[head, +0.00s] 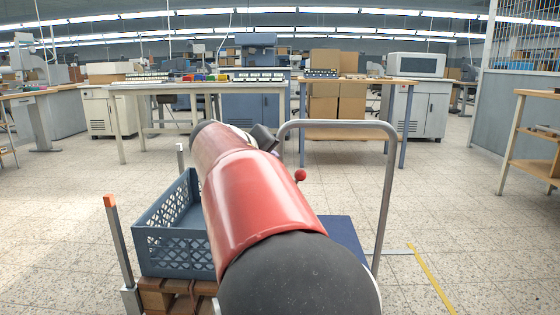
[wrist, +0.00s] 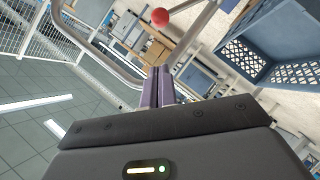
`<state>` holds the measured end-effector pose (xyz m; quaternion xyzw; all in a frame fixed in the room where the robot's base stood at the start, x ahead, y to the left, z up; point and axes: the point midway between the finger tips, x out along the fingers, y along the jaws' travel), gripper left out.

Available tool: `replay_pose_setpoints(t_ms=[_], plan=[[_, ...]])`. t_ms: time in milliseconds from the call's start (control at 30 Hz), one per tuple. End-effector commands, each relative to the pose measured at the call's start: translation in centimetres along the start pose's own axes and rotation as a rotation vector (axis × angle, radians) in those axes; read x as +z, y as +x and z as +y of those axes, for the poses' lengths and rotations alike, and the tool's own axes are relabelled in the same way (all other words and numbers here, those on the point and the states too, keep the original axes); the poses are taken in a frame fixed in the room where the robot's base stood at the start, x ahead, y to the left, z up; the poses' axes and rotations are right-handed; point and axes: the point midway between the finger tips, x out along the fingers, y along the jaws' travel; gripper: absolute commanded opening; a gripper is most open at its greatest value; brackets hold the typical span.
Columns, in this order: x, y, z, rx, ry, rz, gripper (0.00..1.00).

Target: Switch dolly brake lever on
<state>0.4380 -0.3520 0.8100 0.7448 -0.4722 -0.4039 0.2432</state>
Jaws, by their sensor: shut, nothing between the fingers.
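The brake lever's red ball knob (head: 300,175) shows just right of my red arm, near the dolly's grey tube handle (head: 385,190). The knob also shows in the wrist view (wrist: 160,17), at the top, beyond my fingertips. My gripper (wrist: 160,72) has its two purple fingers together, with nothing between them. The fingers point toward the knob, with a visible gap in the wrist picture. In the head view my arm hides most of the gripper and the lower lever. The dolly's blue deck (head: 343,232) shows right of my arm.
A blue-grey crate (head: 155,247) stands left of my arm, above brown wooden slats (head: 165,296). An orange-tipped post (head: 118,235) rises at the dolly's left. Work tables (head: 120,88) stand behind. Tiled floor right of the handle is open, with a yellow line (head: 432,278).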

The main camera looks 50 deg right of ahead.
Motion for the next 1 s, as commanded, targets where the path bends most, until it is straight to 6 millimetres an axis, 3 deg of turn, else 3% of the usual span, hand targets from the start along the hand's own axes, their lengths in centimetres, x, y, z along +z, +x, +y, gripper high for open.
replay_pose_setpoints(t_ms=[100, 233, 900, 1000], plan=[[-0.1, -1.9, 0.1, -0.001, 0.001, 0.004, 0.0], [-0.1, -3.1, 0.2, -0.001, 0.001, 0.002, 0.0], [0.0, -3.5, 0.1, -0.003, 0.001, 0.001, 0.0], [0.5, -4.5, -0.4, -0.052, 0.003, -0.002, 0.0]])
